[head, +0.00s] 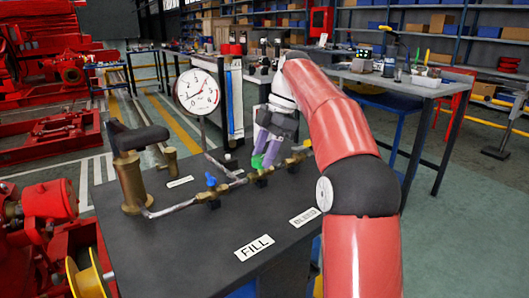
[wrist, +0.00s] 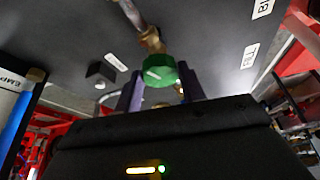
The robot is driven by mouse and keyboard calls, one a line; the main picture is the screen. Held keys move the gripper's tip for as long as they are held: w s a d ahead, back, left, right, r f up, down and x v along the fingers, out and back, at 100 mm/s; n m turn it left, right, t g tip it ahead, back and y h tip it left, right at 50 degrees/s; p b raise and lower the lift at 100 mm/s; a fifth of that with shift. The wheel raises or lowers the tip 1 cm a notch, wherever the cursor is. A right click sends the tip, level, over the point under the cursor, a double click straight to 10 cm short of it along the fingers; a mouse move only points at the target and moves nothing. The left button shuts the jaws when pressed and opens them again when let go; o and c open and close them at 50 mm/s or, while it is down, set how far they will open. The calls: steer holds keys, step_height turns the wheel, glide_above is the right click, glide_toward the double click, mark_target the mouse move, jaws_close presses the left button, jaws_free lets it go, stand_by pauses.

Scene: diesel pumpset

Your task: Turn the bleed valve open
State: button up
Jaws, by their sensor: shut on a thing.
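The bleed valve has a green knob (head: 257,161) on the brass and steel pipe line, on the black bench top behind the BLEED label (head: 304,217). In the wrist view the green knob (wrist: 160,71) sits between my two purple fingers, with a pale mark on its face. My gripper (head: 263,157) reaches down from above and is shut on this knob. The fingers partly hide the knob and the valve body in the head view.
A blue-knobbed valve (head: 211,182) is just left on the same line, behind the FILL label (head: 254,247). A pressure gauge (head: 197,91) stands behind on a thin stem. A hand pump (head: 132,180) is at the left. The bench front is clear.

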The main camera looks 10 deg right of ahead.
steer(key=shift+n, duration=0.3)
steer(key=o, duration=1)
